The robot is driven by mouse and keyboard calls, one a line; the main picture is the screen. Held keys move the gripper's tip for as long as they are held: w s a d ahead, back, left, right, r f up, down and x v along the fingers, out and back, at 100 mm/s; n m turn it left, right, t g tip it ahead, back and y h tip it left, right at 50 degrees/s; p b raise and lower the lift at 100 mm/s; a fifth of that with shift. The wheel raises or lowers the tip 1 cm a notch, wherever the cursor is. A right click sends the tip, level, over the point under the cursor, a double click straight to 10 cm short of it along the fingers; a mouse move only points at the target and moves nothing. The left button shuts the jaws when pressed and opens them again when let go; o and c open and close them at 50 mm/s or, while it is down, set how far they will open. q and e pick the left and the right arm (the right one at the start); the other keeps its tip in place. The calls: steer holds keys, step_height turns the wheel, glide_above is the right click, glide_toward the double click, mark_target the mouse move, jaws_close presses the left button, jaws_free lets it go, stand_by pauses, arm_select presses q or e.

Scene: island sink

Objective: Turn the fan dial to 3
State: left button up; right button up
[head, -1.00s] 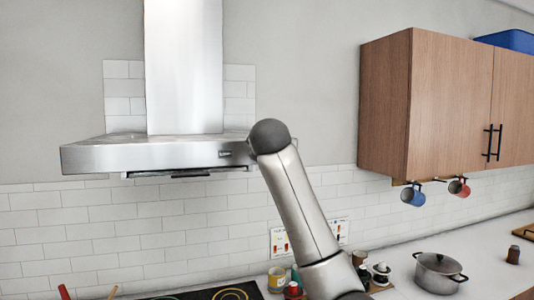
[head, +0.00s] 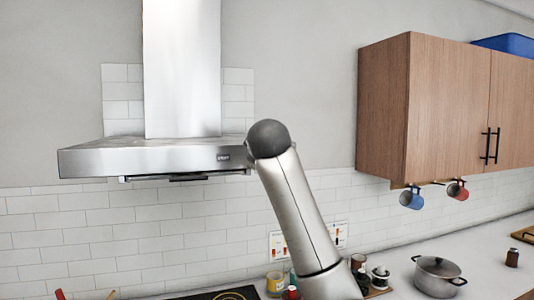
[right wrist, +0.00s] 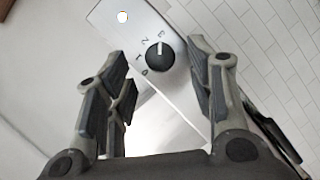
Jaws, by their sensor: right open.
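The fan dial (right wrist: 160,58) is a round black knob with a white mark, on the brushed metal face of the range hood (right wrist: 120,22). Printed numbers run around its upper and left sides, and the white mark points up at the 3. My right gripper (right wrist: 162,62) is open, its fingers on either side of the dial and apart from it. In the head view the hood (head: 110,160) hangs on the wall, and my right arm stands in front of its right end. The dial and right gripper are hidden there. My left gripper is in neither view.
A wooden wall cabinet (head: 385,105) stands to the right, with hanging mugs (head: 411,198) below it. A pot (head: 438,275) and small jars sit on the counter. The cooktop (head: 235,293) lies under the hood. The wall between hood and cabinet is bare.

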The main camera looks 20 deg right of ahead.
steer(key=v, duration=0.9)
steer(key=shift+s, duration=0.25)
